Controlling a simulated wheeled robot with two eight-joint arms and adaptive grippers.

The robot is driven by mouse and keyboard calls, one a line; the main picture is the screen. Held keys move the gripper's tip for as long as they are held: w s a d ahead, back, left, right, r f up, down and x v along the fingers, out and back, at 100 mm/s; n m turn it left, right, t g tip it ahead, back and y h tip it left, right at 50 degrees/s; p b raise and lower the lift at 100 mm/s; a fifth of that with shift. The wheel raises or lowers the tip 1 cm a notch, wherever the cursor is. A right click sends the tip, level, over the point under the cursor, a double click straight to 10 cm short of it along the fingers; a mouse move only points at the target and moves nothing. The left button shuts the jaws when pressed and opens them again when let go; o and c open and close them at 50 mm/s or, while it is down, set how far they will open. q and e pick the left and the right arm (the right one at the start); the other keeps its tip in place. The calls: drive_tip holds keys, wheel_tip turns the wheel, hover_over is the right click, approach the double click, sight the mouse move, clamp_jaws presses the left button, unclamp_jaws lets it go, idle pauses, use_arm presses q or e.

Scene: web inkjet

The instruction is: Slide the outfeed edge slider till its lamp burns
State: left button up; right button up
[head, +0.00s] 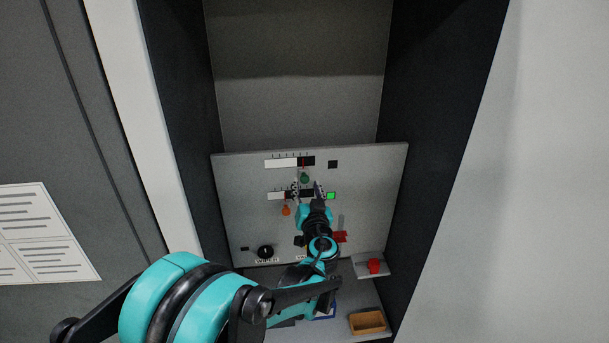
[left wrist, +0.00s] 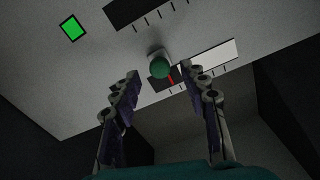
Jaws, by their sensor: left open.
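A grey panel (head: 225,190) carries two sliders. The upper slider has a green knob (head: 304,178) below a black and white scale with a red mark; its lamp (head: 333,164) is dark. The lower slider has an orange knob (head: 286,210); the lamp (head: 331,196) beside it burns green. No label reads clearly enough to tell which is the outfeed edge slider. My left gripper (head: 307,188) is open in front of the panel. In the left wrist view the green knob (left wrist: 159,66) shows between its fingertips (left wrist: 161,73), with no clear contact. The green lamp (left wrist: 73,28) shows at upper left.
A black rotary knob (head: 265,252) is at the panel's lower left. A red button (head: 374,266) sits on a small ledge at right. A brown tray (head: 368,322) lies below. Dark side walls (head: 432,130) close in the recess.

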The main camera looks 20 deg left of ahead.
sight(300, 177)
use_arm(q)
drive_tip(key=x, duration=0.4)
drive_tip(key=shift+w, duration=0.1)
drive_tip(key=shift+w+a, duration=0.25)
clamp_jaws()
drive_tip(key=shift+s+a+f, duration=0.1)
drive_tip(key=shift+s+a, duration=0.2)
drive_tip(key=shift+a, duration=0.25)
drive_tip(key=shift+s+a, duration=0.15)
drive_tip(key=shift+a, duration=0.05)
unclamp_jaws()
drive_tip(key=shift+s, duration=0.1)
